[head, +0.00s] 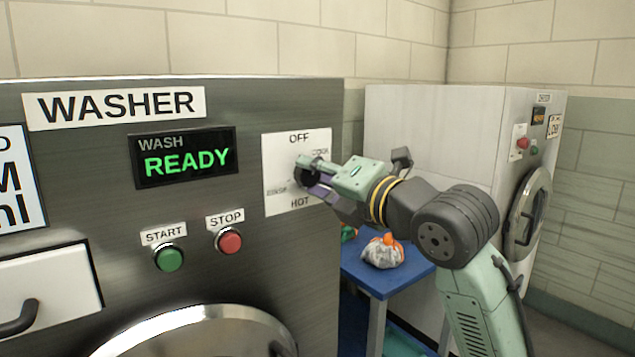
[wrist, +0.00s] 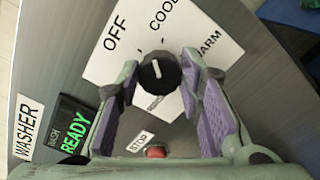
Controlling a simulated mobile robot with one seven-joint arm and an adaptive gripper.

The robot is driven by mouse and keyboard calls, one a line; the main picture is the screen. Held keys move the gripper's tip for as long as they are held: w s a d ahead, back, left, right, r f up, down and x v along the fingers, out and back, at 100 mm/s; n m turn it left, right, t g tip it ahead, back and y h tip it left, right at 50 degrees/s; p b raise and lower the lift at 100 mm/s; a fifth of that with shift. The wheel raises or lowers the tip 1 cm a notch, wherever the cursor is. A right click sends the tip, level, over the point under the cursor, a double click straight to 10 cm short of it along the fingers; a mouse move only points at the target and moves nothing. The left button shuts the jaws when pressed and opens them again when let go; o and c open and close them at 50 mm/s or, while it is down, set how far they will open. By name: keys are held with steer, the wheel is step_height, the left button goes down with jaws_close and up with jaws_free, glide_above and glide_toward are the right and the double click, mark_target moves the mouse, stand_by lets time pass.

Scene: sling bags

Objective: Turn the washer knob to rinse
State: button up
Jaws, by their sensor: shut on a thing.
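The washer knob (wrist: 160,72) is round and black with a white line. It sits on a white label plate (head: 280,145) at the washer's upper right. OFF is at the top, HOT at the bottom, COOL at upper right and RINSE, partly hidden, at left. In the wrist view the white line runs nearly upright, towards the side between OFF and COOL; which end is the pointer is hard to tell. My gripper (head: 309,179) is shut on the knob, with a purple-padded finger on each side. In the head view the fingers largely hide the knob.
The washer's display (head: 186,157) reads WASH READY. A green START button (head: 168,258) and red STOP button (head: 229,240) lie below left. A blue table (head: 385,281) with a bag (head: 382,253) on it stands right, before a second white machine (head: 430,115).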

steer(key=m, duration=0.5)
steer(key=shift+f+m+b, duration=0.1)
steer(key=shift+m+b, duration=0.2)
steer(key=shift+b, duration=0.1)
steer(key=m, duration=0.9)
steer(key=shift+f+m+p, duration=0.1)
steer(key=shift+m+p, duration=0.2)
steer(key=shift+m, duration=0.1)
steer(key=m+p, duration=0.1)
steer(key=m, duration=0.3)
steer(key=shift+a+m, duration=0.1)
steer(key=shift+m, duration=0.2)
steer(key=m+p, duration=0.2)
steer(key=m, duration=0.3)
steer(key=m+p, duration=0.1)
steer(key=m, duration=0.2)
steer(key=m+p, duration=0.2)
steer(key=m, duration=0.1)
steer(key=shift+s+a, duration=0.15)
steer(key=m+p, duration=0.3)
steer(key=m, duration=0.1)
steer(key=shift+m+p, duration=0.45)
steer(key=shift+m, duration=1.95)
